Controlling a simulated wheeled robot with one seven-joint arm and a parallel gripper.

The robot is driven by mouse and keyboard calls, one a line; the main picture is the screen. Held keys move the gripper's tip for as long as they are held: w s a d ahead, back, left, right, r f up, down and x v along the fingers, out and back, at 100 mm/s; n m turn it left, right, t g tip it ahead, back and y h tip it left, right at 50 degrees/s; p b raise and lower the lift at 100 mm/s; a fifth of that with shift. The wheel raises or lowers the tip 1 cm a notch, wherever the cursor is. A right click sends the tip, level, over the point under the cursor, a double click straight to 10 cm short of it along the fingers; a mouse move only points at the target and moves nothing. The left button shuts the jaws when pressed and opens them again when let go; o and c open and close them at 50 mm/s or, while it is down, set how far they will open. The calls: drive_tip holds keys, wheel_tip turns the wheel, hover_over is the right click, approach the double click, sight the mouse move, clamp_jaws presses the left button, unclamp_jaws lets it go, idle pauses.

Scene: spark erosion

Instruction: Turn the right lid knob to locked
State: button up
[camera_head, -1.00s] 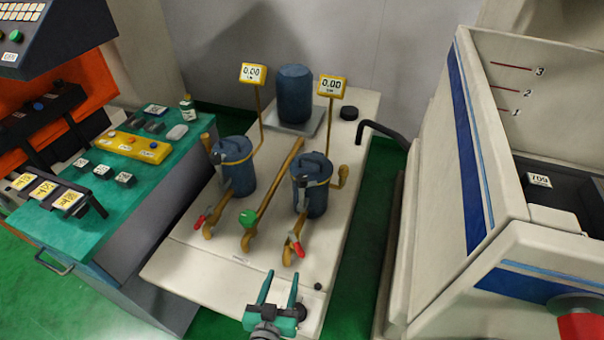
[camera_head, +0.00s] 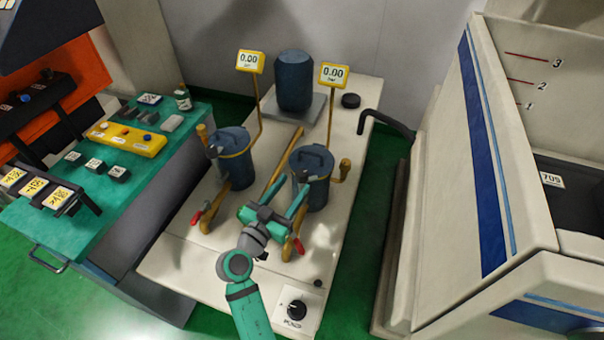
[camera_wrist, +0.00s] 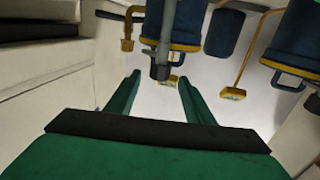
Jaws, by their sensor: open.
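The right canister (camera_head: 318,190) is a dark blue vessel with a lid (camera_head: 312,158) and a brass-coloured band. A small grey fitting (camera_head: 302,177) on its front side may be the lid knob; its setting cannot be read. In the wrist view, a grey rod with a dark end (camera_wrist: 160,66) stands in front of the blue vessel (camera_wrist: 183,22). My gripper (camera_head: 291,191) is open and empty, with its teal fingers pointing at the canister's front. In the wrist view, the rod's end lies beyond the gap between the fingertips (camera_wrist: 158,78), apparently untouched.
The left canister (camera_head: 232,160) stands beside the right one. Brass pipes, a red-handled valve (camera_head: 299,246) and yellow gauges (camera_head: 334,75) reading 0.00 surround them. A black dial (camera_head: 296,309) sits at the bench front. A large cream machine (camera_head: 440,220) bounds the right side.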

sight(298, 179)
drive_tip(key=shift+x, duration=3.1)
drive_tip(key=shift+s, duration=0.1)
drive_tip(key=c, duration=1)
